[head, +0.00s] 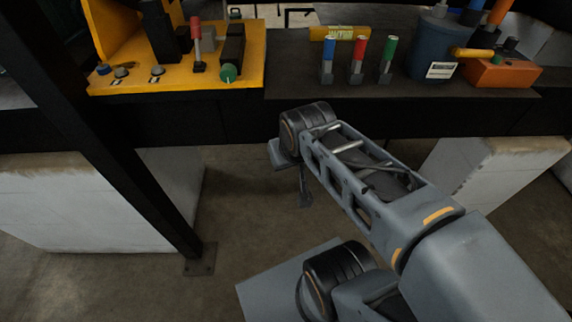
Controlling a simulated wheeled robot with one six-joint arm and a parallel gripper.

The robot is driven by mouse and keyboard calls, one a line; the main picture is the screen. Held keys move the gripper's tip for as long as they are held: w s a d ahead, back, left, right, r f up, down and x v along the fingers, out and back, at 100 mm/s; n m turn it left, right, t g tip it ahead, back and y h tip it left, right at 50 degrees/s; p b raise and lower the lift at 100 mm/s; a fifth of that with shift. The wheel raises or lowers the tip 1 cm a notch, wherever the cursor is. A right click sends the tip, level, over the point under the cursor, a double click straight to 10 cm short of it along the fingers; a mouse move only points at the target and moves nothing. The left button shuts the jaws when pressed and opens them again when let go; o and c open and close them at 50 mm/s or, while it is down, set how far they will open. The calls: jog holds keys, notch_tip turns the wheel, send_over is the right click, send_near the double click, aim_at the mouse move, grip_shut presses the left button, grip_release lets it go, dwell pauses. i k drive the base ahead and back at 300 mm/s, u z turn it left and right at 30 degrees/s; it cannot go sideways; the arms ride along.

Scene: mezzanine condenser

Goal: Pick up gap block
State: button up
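No thing in view is plainly marked as the gap block. A small yellow bar with dark lettering (338,33) lies at the back of the dark bench (290,72) and may be it; the lettering is too small to read. My arm reaches in from the lower right. The visible part of my gripper (304,186) hangs below the arm's far end, in front of the bench and below its top. It is apart from everything on the bench. Its fingers are small, dark and partly hidden by the wrist, so their opening does not show.
Blue, red and green-topped holders (357,62) stand near the bench front. A blue bucket (432,45) with tools and an orange block (500,73) stand at right. A yellow control panel (190,80) with levers fills the left. A dark post (125,165) stands front left.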

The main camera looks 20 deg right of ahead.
aim_at(392, 41)
jog(key=z, duration=1.35)
jog(key=k, duration=0.5)
jog(key=z, duration=1.1)
jog(key=i, duration=1)
jog(key=u, duration=3.05)
